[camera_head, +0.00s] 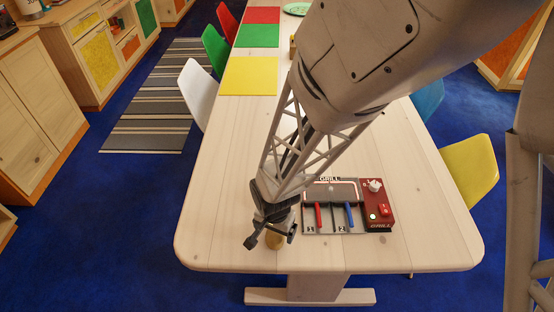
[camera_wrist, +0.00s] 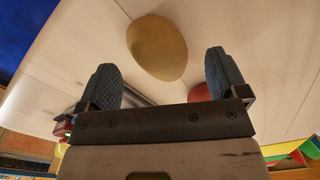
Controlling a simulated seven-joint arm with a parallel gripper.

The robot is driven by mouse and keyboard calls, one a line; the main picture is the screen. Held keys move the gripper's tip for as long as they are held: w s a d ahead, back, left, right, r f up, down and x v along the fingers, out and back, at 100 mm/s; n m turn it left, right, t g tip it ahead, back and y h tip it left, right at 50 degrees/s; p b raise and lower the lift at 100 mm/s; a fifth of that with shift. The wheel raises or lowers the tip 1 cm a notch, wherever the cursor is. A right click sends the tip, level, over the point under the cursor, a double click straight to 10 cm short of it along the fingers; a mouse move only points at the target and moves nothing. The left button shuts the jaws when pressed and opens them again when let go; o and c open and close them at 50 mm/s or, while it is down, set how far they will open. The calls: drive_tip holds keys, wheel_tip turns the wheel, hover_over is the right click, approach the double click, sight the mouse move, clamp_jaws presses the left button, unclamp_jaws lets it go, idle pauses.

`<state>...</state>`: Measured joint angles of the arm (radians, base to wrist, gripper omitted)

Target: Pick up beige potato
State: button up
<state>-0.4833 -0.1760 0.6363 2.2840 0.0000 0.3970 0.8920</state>
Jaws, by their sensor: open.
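The beige potato (camera_wrist: 157,47) lies on the pale wooden table and shows whole in the wrist view, beyond and between my fingertips. In the head view a small part of the potato (camera_head: 275,241) shows just below my gripper, which hides the rest. My gripper (camera_head: 268,228) points down over the near part of the table, left of the grill toy. In the wrist view my gripper (camera_wrist: 160,62) is open, with one dark finger on each side and nothing held. I cannot tell how far the fingertips are above the table.
A grill toy (camera_head: 331,220) with red and blue handles and a red control panel (camera_head: 378,213) lies close to the right of my gripper. A reddish object (camera_wrist: 198,92) is partly hidden in the wrist view. Yellow (camera_head: 249,76), green and red mats lie farther back. The table's front left is clear.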

drive_tip(key=shift+f, duration=1.35)
drive_tip(key=c, duration=1)
